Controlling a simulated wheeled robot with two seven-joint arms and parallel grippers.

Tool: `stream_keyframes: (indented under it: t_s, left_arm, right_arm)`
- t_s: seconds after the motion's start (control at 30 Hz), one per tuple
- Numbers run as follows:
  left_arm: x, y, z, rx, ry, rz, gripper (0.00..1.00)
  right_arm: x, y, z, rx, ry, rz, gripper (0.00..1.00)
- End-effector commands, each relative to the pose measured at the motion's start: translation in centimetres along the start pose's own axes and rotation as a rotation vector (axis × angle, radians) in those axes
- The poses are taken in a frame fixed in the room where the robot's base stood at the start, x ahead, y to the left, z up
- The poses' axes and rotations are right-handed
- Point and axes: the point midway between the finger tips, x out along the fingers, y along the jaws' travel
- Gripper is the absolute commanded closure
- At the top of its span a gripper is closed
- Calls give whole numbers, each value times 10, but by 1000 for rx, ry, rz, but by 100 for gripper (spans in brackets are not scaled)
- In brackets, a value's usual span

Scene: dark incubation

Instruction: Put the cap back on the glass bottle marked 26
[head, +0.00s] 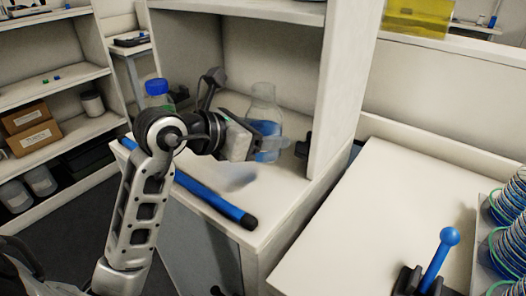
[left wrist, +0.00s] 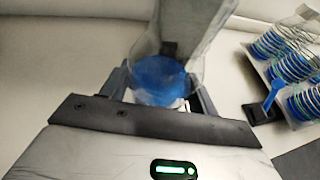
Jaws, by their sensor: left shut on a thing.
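A clear glass bottle (head: 264,110) with blue liquid and an open, uncapped neck is upright at the front of a white cabinet compartment. My left gripper (head: 268,145) is shut on its body from the left. The left wrist view shows the gripper (left wrist: 162,95) with a finger on each side of the bottle (left wrist: 160,80). I cannot read any number on it. A bluish shadow lies on the surface to its lower left; I cannot tell whether the bottle touches the surface. No loose cap shows. My right gripper is not in view.
Another bottle with a blue cap (head: 157,87) stands behind my left arm. A blue bar with black ends (head: 215,199) runs along the front edge. On the right bench (head: 370,205) are a blue ball-topped lever (head: 441,258) and racks of coiled items (head: 508,225).

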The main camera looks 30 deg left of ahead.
Motion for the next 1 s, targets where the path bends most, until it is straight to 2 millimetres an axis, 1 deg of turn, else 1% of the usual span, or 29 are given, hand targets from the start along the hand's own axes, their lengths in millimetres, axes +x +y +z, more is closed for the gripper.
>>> stream_keyframes:
  t_s: [0.03,0.1,0.2,0.57,0.6,0.67,0.7,0.73,1.0]
  left_arm:
    - [-4,0,11,6,-7,3,75]
    - [-8,1,19,4,-6,2,75]
    - [-10,0,26,1,-4,2,75]
    - [-12,0,28,-1,-2,1,75]
    - [-12,0,28,-1,-2,1,45]
    - [-12,0,28,-1,-3,1,62]
    - [-12,0,28,-1,-3,1,73]
    - [-12,0,28,-1,-3,1,80]
    - [-11,0,28,-1,-3,1,81]
  right_arm:
    - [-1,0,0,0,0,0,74]
    - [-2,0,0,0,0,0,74]
    - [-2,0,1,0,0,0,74]
    - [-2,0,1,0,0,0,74]
    - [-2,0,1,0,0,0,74]
    - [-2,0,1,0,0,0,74]
    - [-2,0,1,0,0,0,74]
    - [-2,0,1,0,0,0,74]
    - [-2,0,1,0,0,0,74]
